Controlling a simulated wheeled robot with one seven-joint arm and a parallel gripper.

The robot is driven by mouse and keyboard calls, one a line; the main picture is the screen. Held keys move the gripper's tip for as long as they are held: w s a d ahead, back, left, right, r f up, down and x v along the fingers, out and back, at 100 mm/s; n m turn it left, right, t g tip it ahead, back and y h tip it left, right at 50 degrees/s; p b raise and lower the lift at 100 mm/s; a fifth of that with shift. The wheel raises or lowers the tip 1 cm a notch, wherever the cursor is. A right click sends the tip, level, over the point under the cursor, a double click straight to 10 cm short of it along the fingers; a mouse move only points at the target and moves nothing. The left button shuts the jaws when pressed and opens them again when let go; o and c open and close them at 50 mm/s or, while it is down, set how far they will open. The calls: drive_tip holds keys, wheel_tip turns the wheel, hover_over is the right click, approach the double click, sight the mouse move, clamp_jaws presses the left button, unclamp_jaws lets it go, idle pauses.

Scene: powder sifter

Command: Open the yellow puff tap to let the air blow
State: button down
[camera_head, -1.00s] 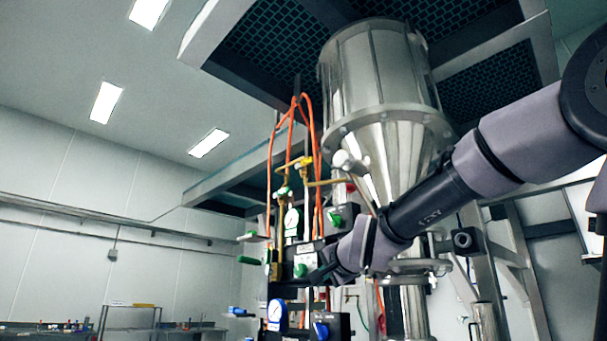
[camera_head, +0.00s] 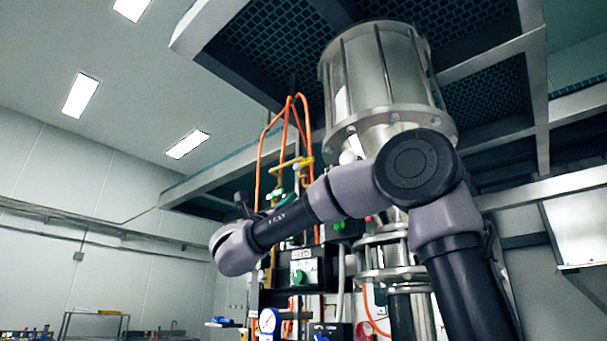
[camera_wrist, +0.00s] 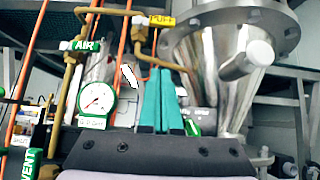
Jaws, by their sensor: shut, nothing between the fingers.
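The yellow puff tap (camera_wrist: 162,20), a small yellow handle with dark lettering, shows at the top middle of the wrist view, beside a brass pipe. A yellow fitting on the same pipework, likely this tap, shows in the head view (camera_head: 304,162), above my forearm. My gripper (camera_wrist: 158,72) has teal fingers pointing up in the wrist view, closed together and empty. The tips appear below the yellow tap with a visible gap in the picture; the distance in depth is unclear. In the head view the fingers cannot be made out behind my wrist.
A green AIR handle (camera_wrist: 86,45) and a round gauge (camera_wrist: 97,103) are left of my fingers. A green VENT handle (camera_wrist: 28,165) is at lower left. The steel hopper (camera_wrist: 225,65) stands close on the right. Orange hoses (camera_head: 262,155) hang around the pipework.

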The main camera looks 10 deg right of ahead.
sight(303, 163)
drive_tip(key=shift+m+g+h, duration=0.3)
drive_tip(key=x, duration=0.4)
drive_tip(key=a+r+x, duration=0.1)
drive_tip(key=x, duration=0.3)
drive_tip(key=s+r+x, duration=0.1)
drive_tip(key=x, duration=0.3)
drive_tip(key=shift+a+r, duration=0.1)
drive_tip(key=shift+a, duration=0.15)
drive_tip(key=shift+r, duration=0.3)
drive_tip(key=shift+d, duration=0.1)
drive_tip(key=shift+s+r+n+t+y, duration=0.15)
drive_tip(key=shift+n+t+y, duration=0.25)
drive_tip(key=shift+n+t, duration=0.3)
